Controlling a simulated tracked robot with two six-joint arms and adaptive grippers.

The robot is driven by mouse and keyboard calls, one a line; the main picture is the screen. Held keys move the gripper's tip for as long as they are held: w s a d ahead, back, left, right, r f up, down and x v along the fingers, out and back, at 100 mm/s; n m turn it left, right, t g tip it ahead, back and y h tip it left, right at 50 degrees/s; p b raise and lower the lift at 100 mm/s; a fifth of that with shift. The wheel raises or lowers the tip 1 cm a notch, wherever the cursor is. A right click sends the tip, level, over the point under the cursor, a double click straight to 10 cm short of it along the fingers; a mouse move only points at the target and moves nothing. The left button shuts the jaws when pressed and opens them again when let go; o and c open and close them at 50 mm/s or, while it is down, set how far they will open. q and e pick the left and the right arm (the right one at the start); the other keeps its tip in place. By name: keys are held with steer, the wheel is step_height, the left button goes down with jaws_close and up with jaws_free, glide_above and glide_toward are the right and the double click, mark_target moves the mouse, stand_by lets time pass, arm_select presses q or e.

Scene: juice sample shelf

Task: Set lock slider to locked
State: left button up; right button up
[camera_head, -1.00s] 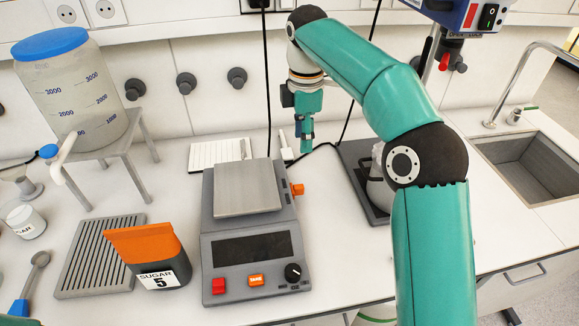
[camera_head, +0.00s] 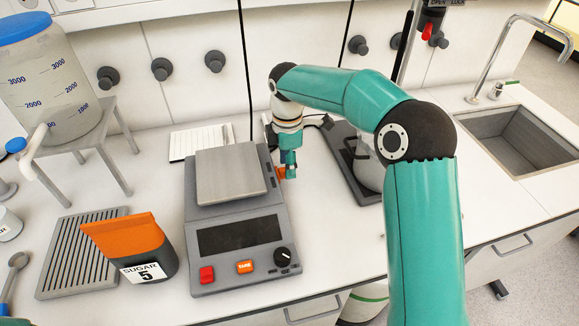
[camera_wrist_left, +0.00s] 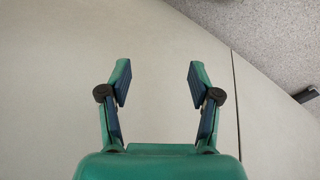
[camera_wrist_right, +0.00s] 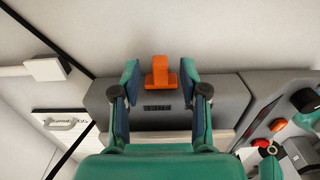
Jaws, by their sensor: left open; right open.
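An orange slider (camera_wrist_right: 159,72) sticks out of the side wall of the grey scale (camera_wrist_right: 225,98). In the head view the slider (camera_head: 280,173) shows on the scale's right side, partly covered by my gripper. My right gripper (camera_wrist_right: 159,78) is open, with one finger on each side of the slider; I cannot tell whether either finger touches it. In the head view the right gripper (camera_head: 289,170) points down beside the scale. My left gripper (camera_wrist_left: 157,78) is open and empty over a plain pale surface; it is out of the head view.
An orange-topped sugar pack (camera_head: 130,245) stands left of the scale, by a slatted grey rack (camera_head: 75,255). A notepad (camera_head: 195,142) lies behind the scale. A dark tray (camera_head: 350,170) with a vessel is to the right. A red lever (camera_head: 427,32) hangs under an OPEN LOCK label.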

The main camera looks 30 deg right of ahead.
steer(key=shift+f, duration=0.85)
steer(key=shift+c, duration=0.2)
jaws_close()
